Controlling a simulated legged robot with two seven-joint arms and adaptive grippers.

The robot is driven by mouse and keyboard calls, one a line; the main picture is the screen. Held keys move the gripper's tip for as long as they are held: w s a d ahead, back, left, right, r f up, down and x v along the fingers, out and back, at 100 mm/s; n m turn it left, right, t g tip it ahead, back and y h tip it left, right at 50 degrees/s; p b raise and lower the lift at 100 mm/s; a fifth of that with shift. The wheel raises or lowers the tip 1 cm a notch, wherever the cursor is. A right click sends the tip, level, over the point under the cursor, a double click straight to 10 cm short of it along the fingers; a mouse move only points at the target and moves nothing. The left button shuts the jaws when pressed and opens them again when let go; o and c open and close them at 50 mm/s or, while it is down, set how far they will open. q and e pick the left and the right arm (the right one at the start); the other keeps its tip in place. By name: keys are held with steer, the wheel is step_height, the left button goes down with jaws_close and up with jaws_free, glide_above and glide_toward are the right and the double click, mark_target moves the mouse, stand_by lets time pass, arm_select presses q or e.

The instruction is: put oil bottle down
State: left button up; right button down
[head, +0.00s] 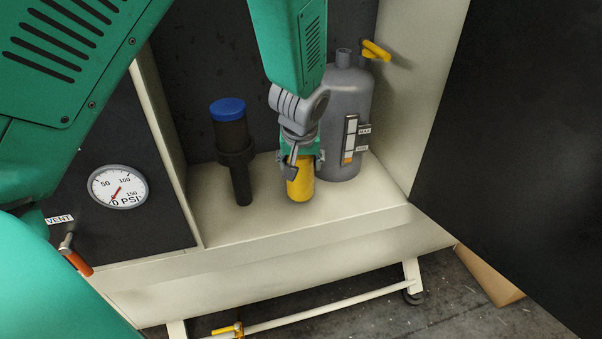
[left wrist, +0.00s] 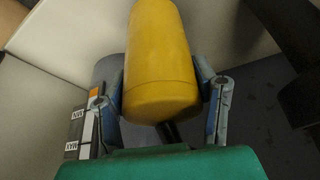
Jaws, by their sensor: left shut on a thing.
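The yellow oil bottle (head: 300,187) is in the cabinet, at or just above the cream shelf (head: 245,220); I cannot tell if its base touches. It looks upright in the head view. My left gripper (head: 301,165) is shut around its upper part, coming from above. In the left wrist view the bottle (left wrist: 160,60) lies between the two fingers of the gripper (left wrist: 163,98), one on each side. My right gripper is not in view.
A grey tank (head: 345,110) with a yellow valve handle (head: 376,50) stands close behind and right of the bottle. A dark cylinder with a blue cap (head: 228,108) stands to the left. The shelf front is clear. A black panel (head: 510,150) is at right.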

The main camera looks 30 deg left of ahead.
arm_select(q)
step_height(320, 180, down, 2)
steer(key=shift+f, duration=0.25)
steer(key=shift+r, duration=0.1)
steer(key=shift+c, duration=0.7)
steer(key=o, duration=1.5)
steer(key=shift+d, duration=0.1)
steer(key=shift+r, duration=0.25)
steer(key=p+v, duration=0.2)
steer(key=v, duration=0.9)
steer(key=shift+s+r+p, duration=0.2)
steer(key=shift+r+p, duration=0.05)
steer(key=shift+p, duration=0.1)
steer(key=shift+d, duration=0.15)
